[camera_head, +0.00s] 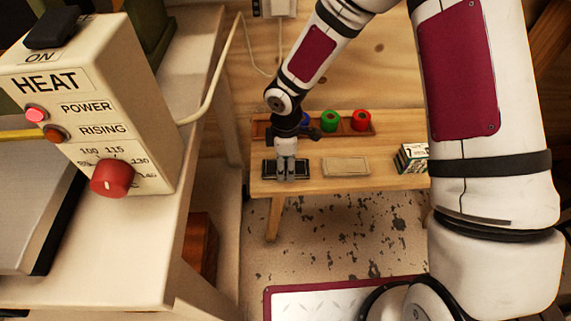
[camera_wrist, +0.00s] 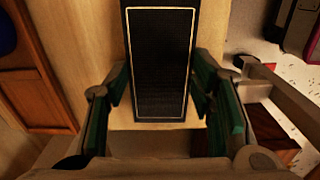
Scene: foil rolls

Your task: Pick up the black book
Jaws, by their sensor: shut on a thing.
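The black book (camera_head: 302,169) is at the left end of the low wooden bench in the head view, partly covered by my gripper (camera_head: 285,172). In the wrist view, the black book (camera_wrist: 158,62) has a thin pale gold border and stands out between the two green-padded fingers of my gripper (camera_wrist: 159,88). The fingers are shut on its two long sides. Its far end runs out of the wrist view's top edge. I cannot tell whether it is resting on the bench or just above it.
A tan book (camera_head: 346,167) lies to the right on the bench (camera_head: 390,182). A small box (camera_head: 412,157) is further right. Green (camera_head: 330,121) and red (camera_head: 361,120) rolls sit in a wooden tray behind, with a blue one partly hidden. A heat machine (camera_head: 90,110) stands at left.

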